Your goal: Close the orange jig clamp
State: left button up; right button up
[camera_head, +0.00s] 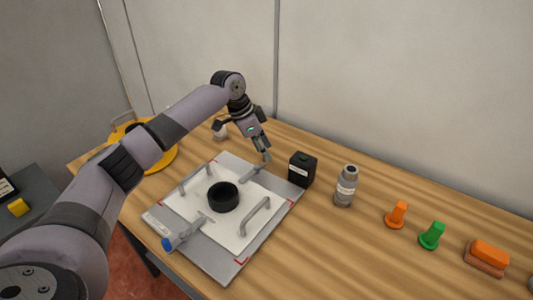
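The jig (158,222) is a grey base plate on the table, carrying a white plate (190,208) with two grey handles and a black ring (223,197) in the middle. A grey clamp arm (250,175) lies at its far edge, under my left gripper (263,155). No orange tip shows on this clamp; my gripper may hide it. A second clamp with a blue tip (168,244) is at the near left edge. My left gripper points down at the far clamp, touching or just above it. Its fingers are too small to read. My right gripper is out of view.
A black box (302,169) stands close right of the jig, then a grey bottle (345,187). Further right are an orange peg (396,215), a green peg (432,236) and an orange block (489,254). A yellow round tray (163,157) lies behind my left arm.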

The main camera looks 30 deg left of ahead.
pick_arm(q)
jog(key=shift+x, duration=1.15)
jog(key=shift+c, duration=0.5)
grip_shut()
